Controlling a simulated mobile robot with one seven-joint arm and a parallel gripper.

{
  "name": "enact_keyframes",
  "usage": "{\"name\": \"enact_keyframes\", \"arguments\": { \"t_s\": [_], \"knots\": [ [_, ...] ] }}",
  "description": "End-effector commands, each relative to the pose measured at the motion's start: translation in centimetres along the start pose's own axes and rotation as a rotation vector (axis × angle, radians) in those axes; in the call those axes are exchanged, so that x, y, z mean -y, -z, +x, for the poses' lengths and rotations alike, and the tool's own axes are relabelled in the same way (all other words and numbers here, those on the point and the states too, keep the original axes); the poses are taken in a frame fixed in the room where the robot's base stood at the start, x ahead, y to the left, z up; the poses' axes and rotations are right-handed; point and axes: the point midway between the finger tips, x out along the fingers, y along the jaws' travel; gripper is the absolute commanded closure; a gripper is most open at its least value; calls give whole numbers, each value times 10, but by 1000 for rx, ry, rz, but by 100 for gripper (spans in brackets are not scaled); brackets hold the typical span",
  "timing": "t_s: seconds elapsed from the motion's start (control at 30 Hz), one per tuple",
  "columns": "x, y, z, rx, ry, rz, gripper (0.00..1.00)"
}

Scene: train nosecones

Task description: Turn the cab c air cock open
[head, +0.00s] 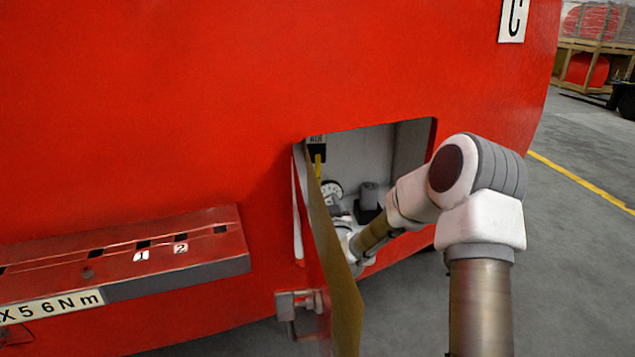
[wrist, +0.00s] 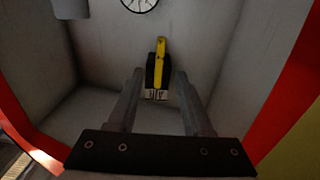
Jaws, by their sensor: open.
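In the wrist view the yellow handle (wrist: 160,60) shows over the black block, with the label upside down. My gripper (wrist: 160,75) is open. Its two fingers point into the recess, and the cock appears between their tips. I cannot tell if the fingers reach past the handle; no touch is visible. In the head view my fingers are hidden behind the open door (head: 334,265).
A round gauge (head: 331,188) and a dark grey fitting (head: 370,195) sit in the recess near my arm. The red recess rim (wrist: 290,75) is close on the right. A red step (head: 170,250) juts out left.

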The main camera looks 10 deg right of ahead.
Motion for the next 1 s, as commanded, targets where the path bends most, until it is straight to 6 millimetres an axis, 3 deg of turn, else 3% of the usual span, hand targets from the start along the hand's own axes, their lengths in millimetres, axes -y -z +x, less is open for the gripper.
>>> {"name": "enact_keyframes", "arguments": {
  "t_s": [0.6,1.0],
  "knots": [
    [1,-2,95,0,0,1,50],
    [0,0,121,0,1,0,50]
  ]
}}
